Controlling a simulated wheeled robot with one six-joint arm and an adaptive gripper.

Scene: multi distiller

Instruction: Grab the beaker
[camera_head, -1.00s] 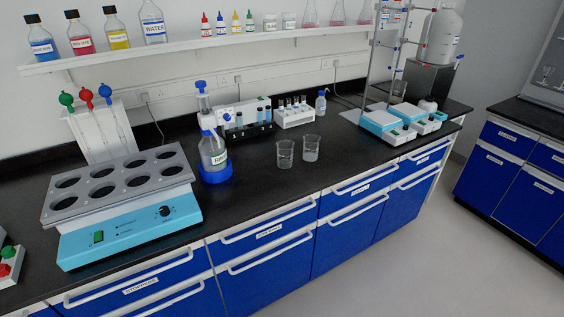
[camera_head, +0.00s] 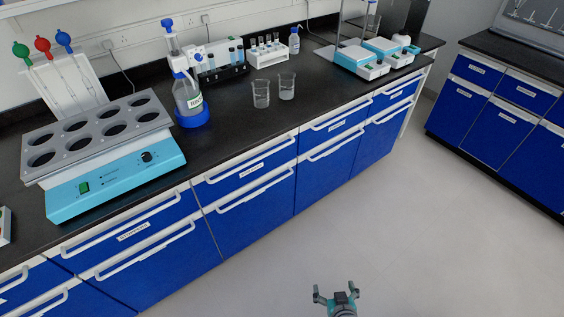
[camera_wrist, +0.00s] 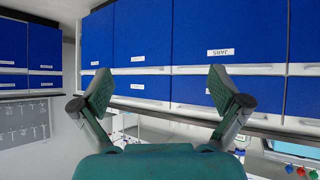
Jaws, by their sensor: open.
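Two clear glass beakers stand upright, close together, on the black bench top in the head view: a left beaker (camera_head: 261,94) and a right beaker (camera_head: 286,86). The frames do not show which one the task means. My gripper (camera_head: 335,291) is at the bottom of the head view, over the grey floor, in front of the bench and well apart from both beakers. In the wrist view my gripper (camera_wrist: 159,88) has its two fingers spread wide with nothing between them. I cannot make out the beakers in the wrist view.
A blue-fronted water bath (camera_head: 110,170) is at left, balances (camera_head: 360,60) at right. The bench top in front of the beakers is clear.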

